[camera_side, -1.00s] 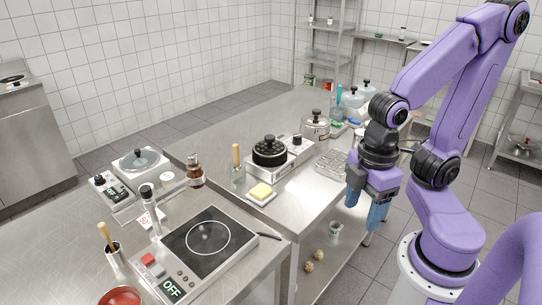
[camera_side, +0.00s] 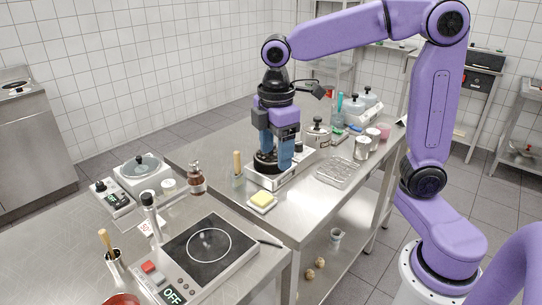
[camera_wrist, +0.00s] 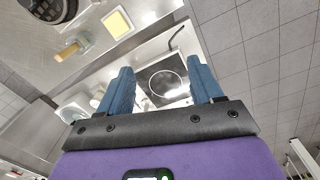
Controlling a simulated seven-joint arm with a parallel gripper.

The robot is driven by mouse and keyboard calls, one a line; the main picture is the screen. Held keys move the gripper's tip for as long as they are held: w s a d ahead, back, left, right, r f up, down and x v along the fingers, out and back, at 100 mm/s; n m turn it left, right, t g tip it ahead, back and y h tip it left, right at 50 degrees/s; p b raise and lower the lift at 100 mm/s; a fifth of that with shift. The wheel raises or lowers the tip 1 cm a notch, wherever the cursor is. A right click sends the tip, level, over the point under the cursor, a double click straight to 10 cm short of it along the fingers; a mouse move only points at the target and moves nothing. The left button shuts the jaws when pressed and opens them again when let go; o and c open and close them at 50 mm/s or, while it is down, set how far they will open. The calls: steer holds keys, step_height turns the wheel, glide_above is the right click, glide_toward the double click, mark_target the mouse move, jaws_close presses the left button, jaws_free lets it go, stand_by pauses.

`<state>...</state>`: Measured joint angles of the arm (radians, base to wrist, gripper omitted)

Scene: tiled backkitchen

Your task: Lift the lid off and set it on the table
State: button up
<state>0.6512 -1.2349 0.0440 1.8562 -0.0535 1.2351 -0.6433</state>
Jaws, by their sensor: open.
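A dark round lidded pot (camera_side: 264,164) sits on a flat metal appliance (camera_side: 262,184) on the far steel table. Its lid knob is hidden behind my gripper in the side view. My gripper (camera_side: 277,158) is open and points down, its blue fingers overlapping the pot in that view. I cannot tell whether they are around it, above it or in front of it. In the wrist view my gripper (camera_wrist: 164,78) shows no object between its fingers. A dark round thing, seemingly the pot (camera_wrist: 50,8), is cut off at the upper left there, outside the fingers.
A steel lidded pot (camera_side: 317,137), a wire rack (camera_side: 340,171) and metal cups stand to the right. A butter dish (camera_side: 262,201) and a wooden-handled tool in a holder (camera_side: 238,170) stand in front. A hotplate (camera_side: 209,245) is on the near table.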

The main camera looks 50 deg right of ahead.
steer(key=w+d+r, duration=0.3)
steer(key=w+d, duration=0.3)
steer(key=w, duration=0.5)
step_height(320, 180, up, 2)
steer(key=n+h, duration=0.1)
steer(key=n, duration=0.1)
glide_above(266, 163)
steer(key=w+d, duration=0.3)
steer(key=shift+g, duration=0.3)
steer(key=f, duration=0.5)
steer(key=d+f, duration=0.1)
steer(key=f, duration=1)
steer(key=shift+s+d+f, duration=0.35)
steer(key=shift+d, duration=0.05)
jaws_close()
